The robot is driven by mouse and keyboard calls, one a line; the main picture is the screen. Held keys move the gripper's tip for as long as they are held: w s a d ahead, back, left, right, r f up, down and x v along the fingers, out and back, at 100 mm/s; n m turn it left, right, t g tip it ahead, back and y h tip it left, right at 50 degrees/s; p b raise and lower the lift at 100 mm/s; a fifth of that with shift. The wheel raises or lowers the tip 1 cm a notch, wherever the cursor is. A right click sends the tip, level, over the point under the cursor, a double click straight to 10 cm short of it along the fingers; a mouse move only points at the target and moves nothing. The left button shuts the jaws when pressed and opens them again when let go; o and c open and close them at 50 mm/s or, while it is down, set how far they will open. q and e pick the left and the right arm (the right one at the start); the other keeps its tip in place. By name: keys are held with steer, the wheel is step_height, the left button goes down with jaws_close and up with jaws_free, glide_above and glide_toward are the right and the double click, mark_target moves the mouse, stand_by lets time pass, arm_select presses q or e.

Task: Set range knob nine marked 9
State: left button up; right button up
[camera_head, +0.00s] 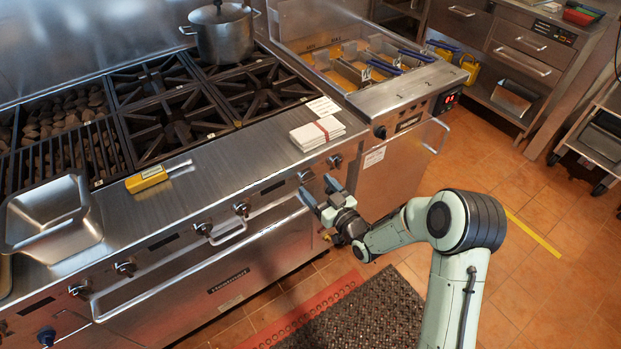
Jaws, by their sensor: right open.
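A row of range knobs runs along the steel front panel of the range. One knob (306,175) is just above my right gripper, and another knob (335,161) is a little to its right. The number marks are too small to read, so I cannot tell which knob is marked 9. My right gripper (320,188) is open and empty, its two fingers pointing at the front panel just below these two knobs. I cannot tell whether a fingertip touches the panel. My left gripper is not in view.
More knobs (242,208) and oven handles (228,234) stick out along the front. White cloths (317,134), a yellow-handled tool (147,179) and a steel pan (50,218) lie on the ledge. A pot (223,36) stands behind. Floor before the fryer (400,165) is clear.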

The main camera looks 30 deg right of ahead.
mark_target(310, 180)
steer(key=shift+w+a, duration=0.15)
steer(key=shift+w, duration=1.85)
steer(key=c, duration=1)
steer(key=shift+o, duration=0.2)
